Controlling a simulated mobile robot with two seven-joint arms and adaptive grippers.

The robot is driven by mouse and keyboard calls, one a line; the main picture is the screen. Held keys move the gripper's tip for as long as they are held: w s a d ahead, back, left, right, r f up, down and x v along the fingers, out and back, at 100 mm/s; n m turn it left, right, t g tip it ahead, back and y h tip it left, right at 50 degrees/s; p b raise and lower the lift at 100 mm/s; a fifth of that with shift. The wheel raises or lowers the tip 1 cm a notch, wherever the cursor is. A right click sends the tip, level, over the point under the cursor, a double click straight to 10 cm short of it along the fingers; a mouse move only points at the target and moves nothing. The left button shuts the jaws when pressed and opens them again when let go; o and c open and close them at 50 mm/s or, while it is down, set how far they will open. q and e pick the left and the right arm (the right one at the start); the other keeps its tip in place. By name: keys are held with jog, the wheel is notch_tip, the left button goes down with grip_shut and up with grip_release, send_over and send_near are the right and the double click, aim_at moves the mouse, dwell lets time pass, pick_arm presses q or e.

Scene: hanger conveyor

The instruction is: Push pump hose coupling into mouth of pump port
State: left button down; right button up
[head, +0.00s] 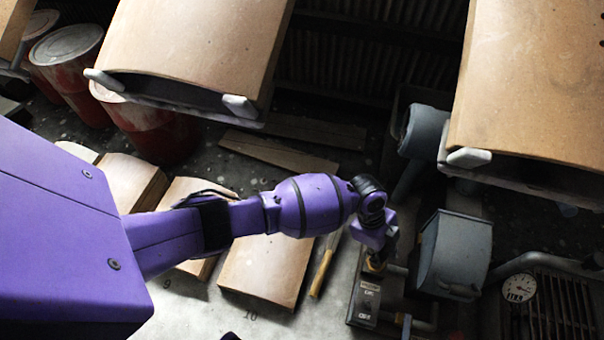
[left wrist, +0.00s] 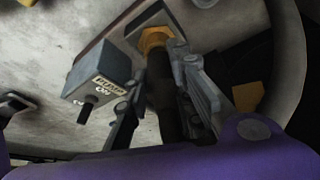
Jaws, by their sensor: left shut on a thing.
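My left gripper (head: 380,250) reaches down over the pump unit (head: 366,303) in the head view. In the left wrist view the left gripper (left wrist: 168,90) is shut on the dark pump hose (left wrist: 161,88), one finger on each side. A brass-yellow hexagonal fitting (left wrist: 155,40) shows at the hose's far end, against a grey plate of the pump. A little of this brass (head: 375,264) shows below the gripper in the head view. I cannot tell coupling from port mouth, nor whether they touch or how deep one sits.
A grey switch box (left wrist: 100,75) with a black knob stands beside the fitting. A grey-blue housing (head: 455,252) and a gauge (head: 520,288) lie to the right. Large tan panels (head: 195,45) hang above. Boards (head: 265,270) and a wooden handle (head: 323,272) lie left.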

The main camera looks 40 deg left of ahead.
pick_arm(q)
jog(key=shift+f+b, duration=0.4)
jog(key=shift+f, duration=0.1)
dwell(0.8)
jog(key=c, duration=1.8)
grip_release()
jog(key=shift+o, duration=0.2)
jog(key=o, duration=0.6)
jog(key=shift+c, duration=0.2)
jog(key=v, duration=1.1)
jog(key=shift+a+r, duration=0.25)
jog(key=shift+r, duration=0.1)
